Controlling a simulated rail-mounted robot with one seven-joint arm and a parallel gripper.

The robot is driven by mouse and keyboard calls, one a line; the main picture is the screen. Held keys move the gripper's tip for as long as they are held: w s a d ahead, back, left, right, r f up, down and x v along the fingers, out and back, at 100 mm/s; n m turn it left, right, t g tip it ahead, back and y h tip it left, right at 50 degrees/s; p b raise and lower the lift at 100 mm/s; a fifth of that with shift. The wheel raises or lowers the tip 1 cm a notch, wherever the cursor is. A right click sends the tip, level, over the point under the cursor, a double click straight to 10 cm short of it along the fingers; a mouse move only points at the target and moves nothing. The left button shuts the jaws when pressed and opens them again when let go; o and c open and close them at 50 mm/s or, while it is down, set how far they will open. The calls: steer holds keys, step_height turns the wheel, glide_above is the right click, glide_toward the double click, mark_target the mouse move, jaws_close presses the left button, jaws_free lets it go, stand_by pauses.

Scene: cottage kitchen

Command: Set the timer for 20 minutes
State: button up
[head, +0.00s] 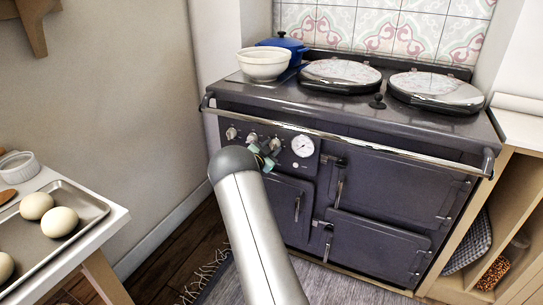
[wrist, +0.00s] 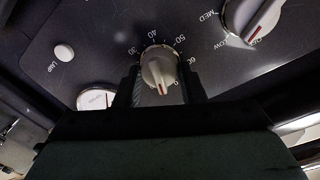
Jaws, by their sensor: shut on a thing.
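The timer knob (wrist: 158,66) is a pale round dial with a raised grip bar and a red mark, on the dark stove panel. In the wrist view its mark points toward the bottom of the picture, near a partly hidden 0; figures such as 40 and 50 show around its top. My gripper (wrist: 163,88) is shut on the knob, one finger on each side. In the head view my gripper (head: 267,154) is at the stove's front panel, just left of the gauge, and my arm hides part of the panel.
A second knob (wrist: 252,18) marked LOW and MED is close beside the timer knob. On its other side are a white button (wrist: 64,52) and a round gauge (head: 303,146). A metal rail (head: 340,134) runs along the stove front above the panel.

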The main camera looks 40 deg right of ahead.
steer(key=m+b, duration=0.3)
steer(key=b, duration=0.1)
steer(key=m+b, duration=0.3)
steer(key=b, duration=0.1)
steer(key=m+b, duration=0.3)
steer(key=b, duration=0.1)
steer(key=shift+s+f+y, duration=0.1)
steer(key=shift+f+y, duration=0.2)
steer(key=shift+f, duration=0.1)
steer(key=m+b, duration=0.4)
steer(key=b, duration=0.1)
steer(key=shift+m+t+b, duration=0.3)
steer(key=shift+b, duration=0.1)
steer(key=shift+r+m+b, duration=0.15)
steer(key=shift+m+b, duration=0.75)
steer(key=shift+b, duration=0.05)
steer(key=shift+r, duration=0.1)
steer(key=o, duration=1)
steer(key=p+v, duration=0.3)
steer(key=v, duration=1.4)
steer(key=shift+s+r, duration=0.15)
steer(key=shift+s, duration=0.15)
